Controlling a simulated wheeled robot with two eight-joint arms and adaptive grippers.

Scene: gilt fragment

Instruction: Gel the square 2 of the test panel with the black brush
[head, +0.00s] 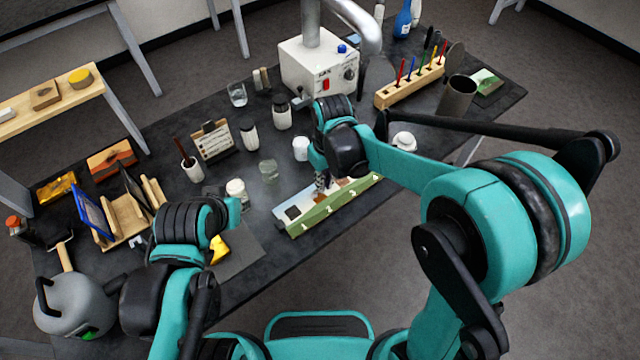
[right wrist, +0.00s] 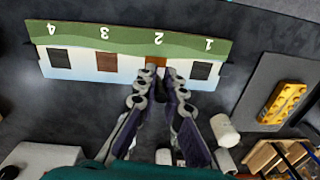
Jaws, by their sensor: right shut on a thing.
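The test panel (head: 330,207) lies near the table's front edge, with a green strip numbered 1 to 4. In the right wrist view the panel (right wrist: 130,42) appears upside down. Square 2 (right wrist: 153,64) is orange-brown and partly covered by my fingers. My right gripper (right wrist: 160,82) is shut on a dark thing, apparently the black brush (right wrist: 160,98), mostly hidden between the fingers. In the head view my right gripper (head: 322,182) is over the panel. My left gripper (head: 236,212) is left of the panel; its fingers cannot be made out.
A grey mat with a yellow block (right wrist: 285,102) lies left of the panel in the head view. A white-capped jar (head: 236,190) stands near the left gripper. Several bottles and glasses stand behind. A wooden rack (head: 410,86) with coloured handles is at the back right.

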